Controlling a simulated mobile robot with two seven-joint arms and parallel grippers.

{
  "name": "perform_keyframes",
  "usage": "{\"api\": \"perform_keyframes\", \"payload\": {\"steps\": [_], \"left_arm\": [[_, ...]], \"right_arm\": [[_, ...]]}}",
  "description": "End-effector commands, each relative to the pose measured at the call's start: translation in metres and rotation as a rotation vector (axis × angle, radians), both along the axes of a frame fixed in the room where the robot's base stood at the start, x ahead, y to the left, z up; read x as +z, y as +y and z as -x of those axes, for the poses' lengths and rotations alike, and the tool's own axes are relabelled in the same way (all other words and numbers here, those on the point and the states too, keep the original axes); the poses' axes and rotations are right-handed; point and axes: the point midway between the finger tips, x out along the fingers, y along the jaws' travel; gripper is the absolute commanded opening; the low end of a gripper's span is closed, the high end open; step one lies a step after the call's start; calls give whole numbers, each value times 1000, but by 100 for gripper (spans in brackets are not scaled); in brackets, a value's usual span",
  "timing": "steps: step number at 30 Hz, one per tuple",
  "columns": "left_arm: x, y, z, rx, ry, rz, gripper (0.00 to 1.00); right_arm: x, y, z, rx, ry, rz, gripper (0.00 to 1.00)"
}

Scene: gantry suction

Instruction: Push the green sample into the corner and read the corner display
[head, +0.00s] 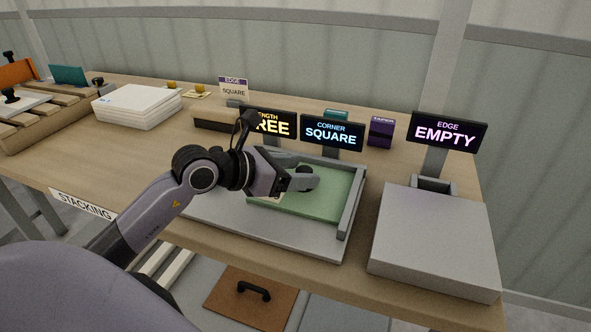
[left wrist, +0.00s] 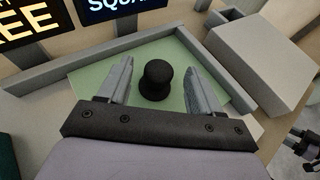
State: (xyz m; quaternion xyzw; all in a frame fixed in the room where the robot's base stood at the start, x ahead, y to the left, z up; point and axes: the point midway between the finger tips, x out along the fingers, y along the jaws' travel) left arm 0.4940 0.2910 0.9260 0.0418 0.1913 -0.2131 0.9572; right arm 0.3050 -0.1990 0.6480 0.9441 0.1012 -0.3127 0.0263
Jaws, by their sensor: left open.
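The green sample (head: 325,193) is a flat sheet on a grey tray (head: 300,236) with raised walls along its back and right sides. In the head view its far right part lies close to those walls at the corner. A black knob (left wrist: 155,80) stands up from the sample (left wrist: 100,80). My left gripper (head: 305,178) is open over the sample, with its fingers on either side of the knob in the left wrist view. The corner display (head: 331,133) reads "CORNER SQUARE" in the head view.
An edge display (head: 448,131) reads "EDGE EMPTY" above a grey block (head: 435,240) at the right. Another display (head: 272,122), partly hidden by my arm, shows "REE". White sheets (head: 138,106) are stacked at the left. A purple box (head: 381,132) stands behind the displays.

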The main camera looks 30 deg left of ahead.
Motion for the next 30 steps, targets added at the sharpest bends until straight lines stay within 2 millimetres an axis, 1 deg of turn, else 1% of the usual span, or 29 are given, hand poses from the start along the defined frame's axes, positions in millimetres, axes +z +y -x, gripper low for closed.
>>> {"api": "perform_keyframes", "payload": {"steps": [2, 4, 12, 18, 24, 30], "left_arm": [[0, 0, 0, 0, 0, 0, 64], [1, 3, 4, 1, 0, -2, 64], [15, 17, 36, 1, 0, -2, 64], [23, 25, 53, 0, -1, 1, 64], [27, 27, 59, -1, -1, 1, 64], [28, 28, 60, -1, -2, 0, 64]], "right_arm": [[0, 0, 1, -1, 5, -2, 57], [0, 1, 0, -1, 6, -4, 57], [0, 3, -1, 0, 3, -10, 57], [-1, 4, -1, 3, 6, -12, 57], [-2, 5, -1, 3, 5, -14, 57], [-2, 5, -2, 3, 4, -13, 57]]}}
